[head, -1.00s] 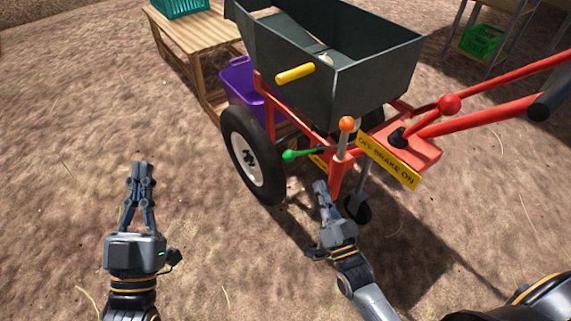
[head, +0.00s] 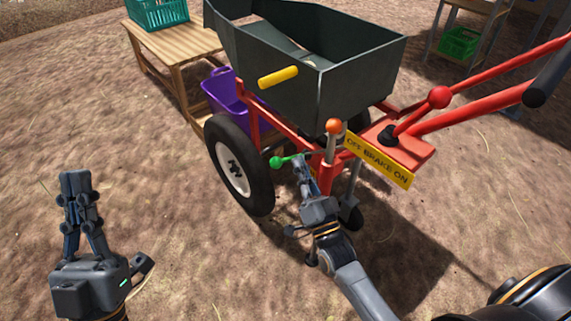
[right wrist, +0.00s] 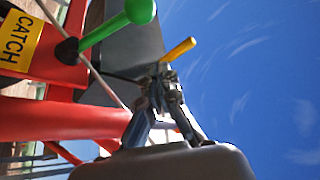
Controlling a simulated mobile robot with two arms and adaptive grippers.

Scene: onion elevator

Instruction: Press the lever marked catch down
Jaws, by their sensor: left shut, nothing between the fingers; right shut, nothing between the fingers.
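The catch lever has a green knob (head: 276,162) on a green stem, low on the front of the red cart. In the right wrist view the green knob (right wrist: 139,11) is beside a yellow plate (right wrist: 18,40) reading CATCH. My right gripper (head: 299,160) is shut and empty, with its fingertips just right of the green knob in the head view. In the right wrist view its fingers (right wrist: 160,78) show apart from the knob in the picture; actual contact cannot be told. My left gripper (head: 75,180) is shut and empty over bare ground at the left.
The cart carries a grey hopper (head: 340,75) with a yellow handle (head: 278,77). An orange-knobbed lever (head: 333,126) and a brake plate (head: 380,163) are close to my right gripper. A wheel (head: 238,170) stands left of the catch. Ground at left is open.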

